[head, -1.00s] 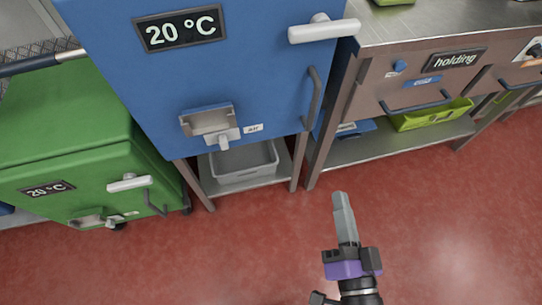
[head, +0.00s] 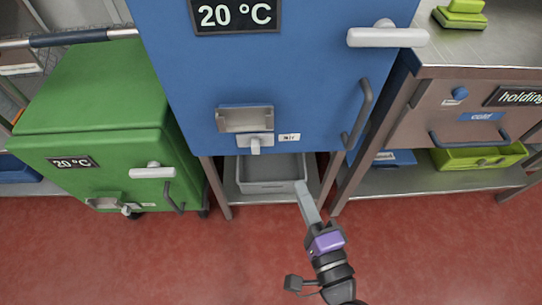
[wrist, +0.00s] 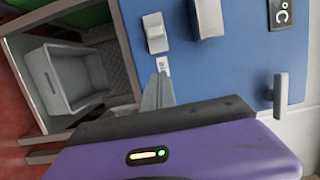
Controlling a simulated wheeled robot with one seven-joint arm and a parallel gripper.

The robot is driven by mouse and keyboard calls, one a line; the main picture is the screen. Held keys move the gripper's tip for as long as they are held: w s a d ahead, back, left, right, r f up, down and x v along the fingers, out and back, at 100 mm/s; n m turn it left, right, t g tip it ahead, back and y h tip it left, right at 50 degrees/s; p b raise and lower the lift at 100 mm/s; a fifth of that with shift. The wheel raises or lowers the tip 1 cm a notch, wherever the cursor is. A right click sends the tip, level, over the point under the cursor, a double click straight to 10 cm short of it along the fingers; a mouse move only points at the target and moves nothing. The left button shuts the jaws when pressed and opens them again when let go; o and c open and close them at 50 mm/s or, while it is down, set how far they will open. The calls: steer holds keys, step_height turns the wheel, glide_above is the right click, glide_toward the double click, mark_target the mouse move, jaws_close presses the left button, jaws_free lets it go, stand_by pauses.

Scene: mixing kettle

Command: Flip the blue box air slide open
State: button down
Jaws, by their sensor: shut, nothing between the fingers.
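The blue box (head: 300,70) stands in the upper middle of the head view, with a "20 °C" plate on its front. Its air slide (head: 255,141) is a light grey piece with a small downward knob, under a metal recess and beside a small white label (head: 289,137). The slide also shows in the wrist view (wrist: 156,32), with the label (wrist: 163,64) near it. My gripper (head: 302,187) is shut and empty, below and right of the slide, apart from it in the head view. In the wrist view the fingertips (wrist: 158,82) appear close to the label.
A grey bin (head: 270,186) sits on the shelf under the blue box. A green box (head: 95,130) stands at left. A steel counter (head: 480,60) with drawers is at right. The box has a white lever (head: 388,38) and a grey handle (head: 358,115). Red floor is clear in front.

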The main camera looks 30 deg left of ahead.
mark_target(264, 142)
steer(key=x, duration=1)
steer(key=shift+a+p, duration=0.1)
steer(key=shift+p, duration=0.3)
steer(key=shift+s+a+r+p, duration=0.1)
steer(key=shift+s+a+p, duration=0.45)
steer(key=shift+s+a, duration=0.6)
steer(key=shift+a, duration=0.45)
